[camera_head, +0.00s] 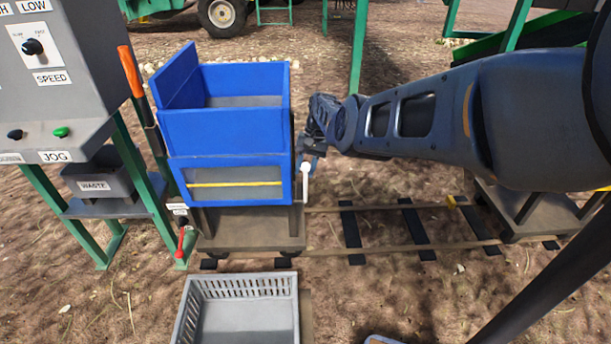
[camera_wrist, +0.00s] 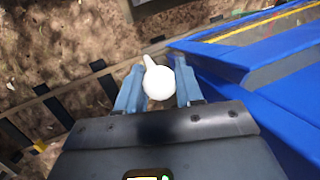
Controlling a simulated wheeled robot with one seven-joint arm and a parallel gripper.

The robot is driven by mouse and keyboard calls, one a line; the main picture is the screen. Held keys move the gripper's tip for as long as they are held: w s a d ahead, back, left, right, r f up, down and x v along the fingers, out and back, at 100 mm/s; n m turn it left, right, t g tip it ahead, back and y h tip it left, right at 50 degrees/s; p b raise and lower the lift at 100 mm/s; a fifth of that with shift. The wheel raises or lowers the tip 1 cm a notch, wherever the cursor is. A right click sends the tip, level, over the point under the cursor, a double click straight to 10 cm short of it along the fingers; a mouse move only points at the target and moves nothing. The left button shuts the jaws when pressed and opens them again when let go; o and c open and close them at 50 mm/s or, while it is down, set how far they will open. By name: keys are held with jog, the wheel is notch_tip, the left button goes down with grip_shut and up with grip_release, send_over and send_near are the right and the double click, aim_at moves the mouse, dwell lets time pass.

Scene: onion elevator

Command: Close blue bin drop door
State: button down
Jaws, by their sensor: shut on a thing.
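The blue bin (camera_head: 226,130) stands on a cart on rails, left of centre in the head view. Its front has a grey panel with a yellow stripe (camera_head: 234,184). A white handle (camera_head: 305,172) shows at the bin's right side. My gripper (camera_head: 309,150) is beside that right side, partly hidden by my wrist. In the wrist view, my gripper (camera_wrist: 159,88) has its fingers on either side of the white round knob (camera_wrist: 158,83) of the handle and is shut on it. The blue bin wall (camera_wrist: 285,95) is close on the right there. I cannot tell how far the drop door is open.
A control box (camera_head: 55,90) on green legs and a grey waste bin (camera_head: 98,180) stand left of the blue bin. A grey crate (camera_head: 240,310) lies in front. Rails (camera_head: 400,206) run right over open dirt ground.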

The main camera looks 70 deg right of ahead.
jog(key=shift+w+d+r+b, duration=0.2)
jog(key=shift+w+d+b, duration=0.05)
jog(key=shift+d+b, duration=0.2)
jog(key=c, duration=0.8)
grip_release()
jog(key=shift+a+f, duration=0.1)
jog(key=shift+p+v, duration=1.2)
jog(key=shift+v, duration=2.7)
